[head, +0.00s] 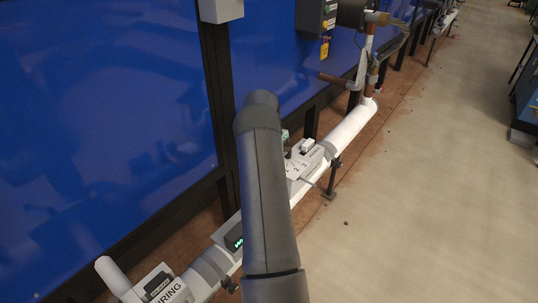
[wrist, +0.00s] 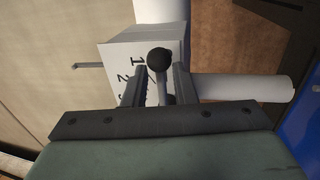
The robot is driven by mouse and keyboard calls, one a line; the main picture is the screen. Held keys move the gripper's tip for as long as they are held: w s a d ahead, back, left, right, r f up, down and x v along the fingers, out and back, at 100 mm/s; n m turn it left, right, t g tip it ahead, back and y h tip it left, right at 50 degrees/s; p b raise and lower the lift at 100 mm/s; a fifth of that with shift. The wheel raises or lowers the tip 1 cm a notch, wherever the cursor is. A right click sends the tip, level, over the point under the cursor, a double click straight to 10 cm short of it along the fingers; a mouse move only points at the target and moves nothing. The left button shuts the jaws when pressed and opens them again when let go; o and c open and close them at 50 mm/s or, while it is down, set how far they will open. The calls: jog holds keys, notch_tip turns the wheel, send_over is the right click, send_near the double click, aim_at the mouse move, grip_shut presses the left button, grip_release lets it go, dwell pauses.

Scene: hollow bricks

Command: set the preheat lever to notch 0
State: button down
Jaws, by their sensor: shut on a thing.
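The preheat lever has a round black knob (wrist: 159,58) on a grey stem, seen in the wrist view. It rises from a white box (wrist: 118,54) whose face shows the numbers 1 and 2 and part of a further one. My gripper (wrist: 160,76) has one finger on each side of the lever, just below the knob, and is shut on it. The fingers and palm hide the lever's foot and part of the number scale, so I cannot tell its exact notch. In the head view my arm covers the gripper, and the white box (head: 301,163) shows to its right.
A white pipe (head: 352,124) runs along the blue panels (head: 100,110), with the white box on it. A unit with a green display (head: 235,243) and a box with lettering (head: 165,286) sit nearer on the line. Open floor (head: 420,200) lies to the right.

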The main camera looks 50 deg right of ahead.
jog(key=shift+w, duration=0.1)
jog(key=c, duration=1.5)
grip_release()
jog(key=w+r, duration=0.1)
jog(key=r, duration=0.4)
jog(key=w+r+p, duration=0.1)
jog(key=r, duration=0.5)
jog(key=w+r+p, duration=0.1)
jog(key=r, duration=0.5)
jog(key=shift+w+a+r, duration=0.1)
jog(key=shift+w+a, duration=0.05)
